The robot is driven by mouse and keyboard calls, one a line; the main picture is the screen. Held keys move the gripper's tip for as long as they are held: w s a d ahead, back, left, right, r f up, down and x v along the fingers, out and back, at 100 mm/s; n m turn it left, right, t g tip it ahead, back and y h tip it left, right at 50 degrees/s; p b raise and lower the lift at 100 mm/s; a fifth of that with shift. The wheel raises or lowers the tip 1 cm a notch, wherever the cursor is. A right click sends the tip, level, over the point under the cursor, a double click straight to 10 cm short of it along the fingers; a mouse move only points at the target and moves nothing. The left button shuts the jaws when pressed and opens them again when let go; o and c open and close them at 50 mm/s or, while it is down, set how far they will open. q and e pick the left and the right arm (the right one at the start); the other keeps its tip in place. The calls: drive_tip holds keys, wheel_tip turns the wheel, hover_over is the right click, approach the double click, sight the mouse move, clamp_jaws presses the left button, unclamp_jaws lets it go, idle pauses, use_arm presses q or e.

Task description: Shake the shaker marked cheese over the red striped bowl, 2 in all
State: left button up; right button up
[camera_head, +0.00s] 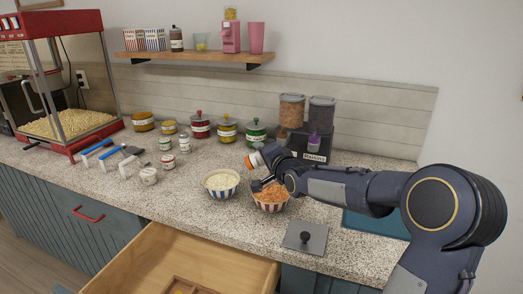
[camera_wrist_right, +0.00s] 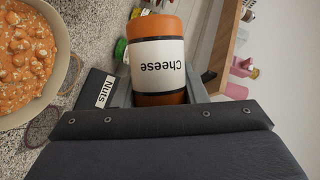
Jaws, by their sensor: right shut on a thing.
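The cheese shaker (camera_wrist_right: 157,62), with a white label and orange ends, is between the fingers of my right gripper (camera_wrist_right: 160,98), which is shut on it. In the head view the shaker (camera_head: 255,161) is tilted onto its side, above and a little behind the bowls. The red striped bowl (camera_head: 269,207) stands on the counter below my right gripper (camera_head: 268,160) and holds orange-coated popcorn. My arm hides part of the bowl. My left gripper is not in view.
A blue striped bowl (camera_head: 222,193) of pale popcorn stands just left. Dispensers (camera_head: 292,110), jars (camera_head: 200,125), small shakers (camera_head: 166,144) and a popcorn machine (camera_head: 60,90) line the counter. An open drawer (camera_head: 180,262) is in front. A metal lid (camera_head: 304,238) lies right.

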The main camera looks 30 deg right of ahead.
drive_tip(key=shift+d+r+n+g+p, duration=0.15)
drive_tip(key=shift+r+n+g+p, duration=0.15)
drive_tip(key=shift+n+p, duration=0.5)
drive_tip(key=p, duration=0.3)
drive_tip(key=n+g+h+p, duration=0.1)
drive_tip(key=p, duration=0.2)
drive_tip(key=shift+s+d+r+n, duration=0.25)
drive_tip(key=shift+d+n, duration=0.05)
drive_tip(key=shift+d, duration=0.05)
drive_tip(key=shift+d+r+n+p, duration=0.1)
drive_tip(key=shift+r+n+p, duration=0.35)
drive_tip(key=shift+p, duration=0.5)
drive_tip(key=r+n+h+p, duration=0.1)
drive_tip(key=p, duration=0.3)
drive_tip(key=r+n+g+h+p, duration=0.1)
drive_tip(key=p, duration=0.3)
drive_tip(key=shift+s+d+n, duration=0.1)
drive_tip(key=shift+d+n, duration=0.1)
drive_tip(key=shift+n, duration=0.15)
drive_tip(key=shift+r+n+g+h+p, duration=0.3)
drive_tip(key=shift+n+g+p, duration=0.15)
drive_tip(key=shift+p, duration=0.45)
drive_tip(key=shift+d+r+n+h, duration=0.15)
drive_tip(key=shift+r+n+h, duration=0.25)
drive_tip(key=shift+n, duration=0.35)
drive_tip(key=shift+s+d+r+g, duration=0.1)
drive_tip(key=shift+d+g, duration=0.05)
drive_tip(key=shift+g, duration=0.1)
